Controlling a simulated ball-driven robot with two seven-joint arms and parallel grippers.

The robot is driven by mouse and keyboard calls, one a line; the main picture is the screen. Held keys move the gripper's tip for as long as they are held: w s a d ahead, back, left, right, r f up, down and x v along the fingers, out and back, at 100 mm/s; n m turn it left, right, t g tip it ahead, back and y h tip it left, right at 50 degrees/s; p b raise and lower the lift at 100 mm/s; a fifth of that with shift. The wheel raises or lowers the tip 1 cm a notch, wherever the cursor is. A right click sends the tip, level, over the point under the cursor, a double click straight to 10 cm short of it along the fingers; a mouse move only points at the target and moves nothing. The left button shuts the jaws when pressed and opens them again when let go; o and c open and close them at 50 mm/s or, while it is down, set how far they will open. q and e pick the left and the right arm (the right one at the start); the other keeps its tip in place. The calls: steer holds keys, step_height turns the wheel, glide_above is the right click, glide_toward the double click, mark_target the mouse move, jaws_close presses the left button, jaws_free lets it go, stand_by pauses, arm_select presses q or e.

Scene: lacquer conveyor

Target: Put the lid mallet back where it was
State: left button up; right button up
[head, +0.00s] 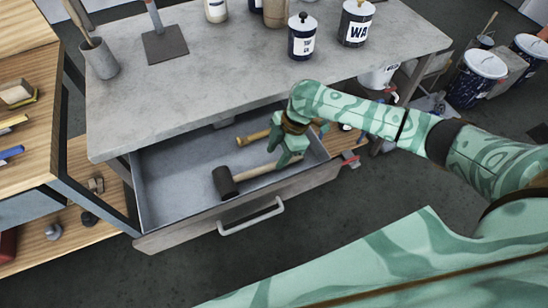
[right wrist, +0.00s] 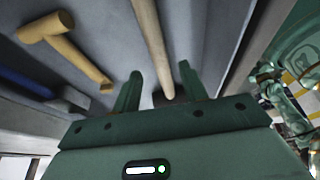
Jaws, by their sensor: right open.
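A mallet with a black head (head: 227,182) and a pale wooden handle lies in the open drawer (head: 180,200), head to the left. Its handle shows in the right wrist view (right wrist: 150,40). My right gripper (head: 284,160) is over the drawer's right part, by the handle's end. It is open, and in the right wrist view the handle's end shows between its two fingers (right wrist: 160,88); I cannot tell how far apart in height they are. My left gripper is not in view.
A smaller wooden mallet (right wrist: 65,50) lies farther back in the drawer, near a blue-handled tool (right wrist: 28,84). The grey table (head: 220,70) above bears several cans and a pot. The drawer handle (head: 252,217) juts out in front. The drawer's left part is clear.

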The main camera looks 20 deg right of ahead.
steer(key=p+v, duration=0.2)
steer(key=v, duration=0.6)
steer(key=shift+r, duration=0.15)
